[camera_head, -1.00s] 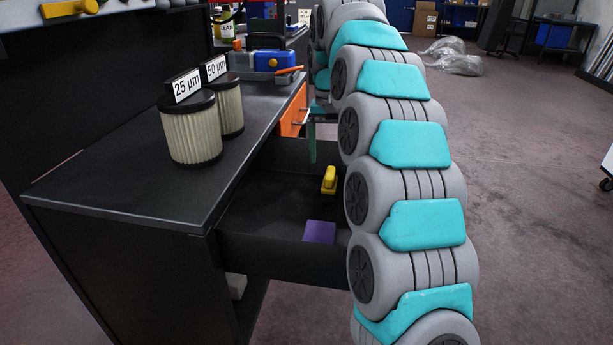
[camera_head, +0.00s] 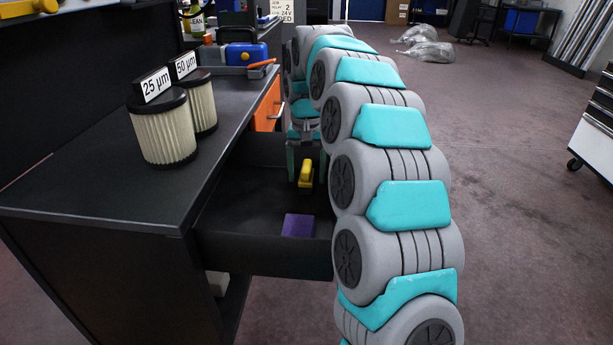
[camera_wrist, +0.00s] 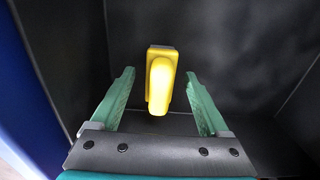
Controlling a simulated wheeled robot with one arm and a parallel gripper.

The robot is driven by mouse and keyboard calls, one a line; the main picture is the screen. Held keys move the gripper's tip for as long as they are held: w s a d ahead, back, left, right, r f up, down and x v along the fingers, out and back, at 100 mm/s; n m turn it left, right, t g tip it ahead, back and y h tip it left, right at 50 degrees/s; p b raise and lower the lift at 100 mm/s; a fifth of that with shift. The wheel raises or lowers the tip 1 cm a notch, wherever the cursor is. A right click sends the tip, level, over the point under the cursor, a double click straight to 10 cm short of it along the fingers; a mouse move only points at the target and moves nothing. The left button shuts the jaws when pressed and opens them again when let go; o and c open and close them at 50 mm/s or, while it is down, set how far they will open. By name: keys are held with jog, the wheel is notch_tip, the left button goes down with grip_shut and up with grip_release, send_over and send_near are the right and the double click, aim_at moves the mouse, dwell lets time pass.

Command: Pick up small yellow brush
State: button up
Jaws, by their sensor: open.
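The small yellow brush (camera_head: 306,174) sits in the open black drawer (camera_head: 265,254), near its far end. My gripper (camera_head: 304,165) hangs down over the far part of the drawer, right by the brush. In the wrist view the yellow brush (camera_wrist: 161,82) shows between the two green fingers of my gripper (camera_wrist: 160,88), with a gap on each side. The fingers are open and do not touch it. The brush's bristles cannot be made out.
A purple block (camera_head: 298,225) lies in the drawer nearer the front. Two filter cartridges (camera_head: 163,130) stand on the black bench top (camera_head: 105,190) to the left. A blue box (camera_head: 246,55) and an orange-handled tool lie farther back. The drawer walls surround the brush.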

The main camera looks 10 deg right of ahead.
jog(key=shift+f, duration=0.5)
grip_shut()
